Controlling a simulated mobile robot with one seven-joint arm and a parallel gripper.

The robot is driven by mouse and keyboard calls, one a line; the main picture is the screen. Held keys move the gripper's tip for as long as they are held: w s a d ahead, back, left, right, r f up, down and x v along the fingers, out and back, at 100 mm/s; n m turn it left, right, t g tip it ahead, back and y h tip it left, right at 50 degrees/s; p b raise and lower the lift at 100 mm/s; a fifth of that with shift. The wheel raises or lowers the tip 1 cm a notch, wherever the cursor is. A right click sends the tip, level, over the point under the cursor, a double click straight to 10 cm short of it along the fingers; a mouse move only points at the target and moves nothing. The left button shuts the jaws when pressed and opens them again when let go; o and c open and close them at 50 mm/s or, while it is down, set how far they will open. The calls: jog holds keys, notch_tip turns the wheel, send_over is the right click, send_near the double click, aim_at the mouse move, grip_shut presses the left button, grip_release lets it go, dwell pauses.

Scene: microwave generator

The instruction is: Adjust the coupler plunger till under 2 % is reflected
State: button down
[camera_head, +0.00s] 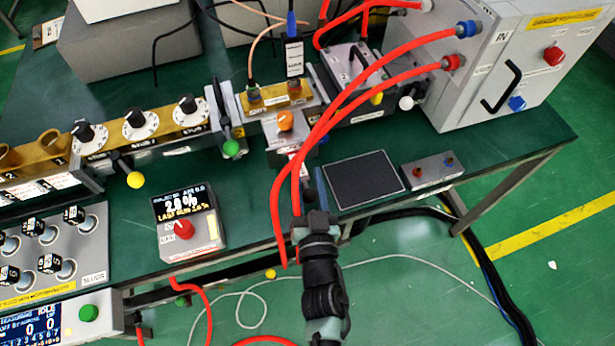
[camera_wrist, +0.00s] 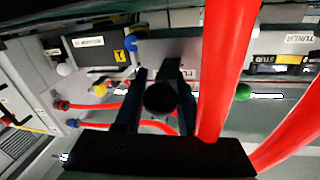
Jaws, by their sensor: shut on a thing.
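My gripper (camera_wrist: 157,85) has its two black fingers close about a dark round knob (camera_wrist: 160,98), seen end-on in the wrist view. I cannot tell for certain that this knob is the coupler plunger. In the head view my arm reaches up from the bottom, and red hoses and my wrist hide the fingertips. A block with an orange knob (camera_head: 285,121) stands just beyond them on the waveguide line. The reflected-power meter (camera_head: 188,218) lies on the bench left of my arm. It reads about 2.0 %; the digits are blurred.
Red hoses (camera_head: 343,117) hang across the space around my gripper and pass close by it in the wrist view (camera_wrist: 226,70). A tuner (camera_head: 137,124) with several dials stands left. A dark pad (camera_head: 362,180) and a grey cabinet (camera_head: 480,75) are right.

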jog(key=shift+s+d, duration=0.15)
jog(key=shift+s, duration=0.2)
jog(key=c, duration=0.5)
grip_release()
jog(key=s, duration=0.4)
jog(key=s+d, duration=0.1)
jog(key=s, duration=0.8)
jog(key=shift+d, duration=0.25)
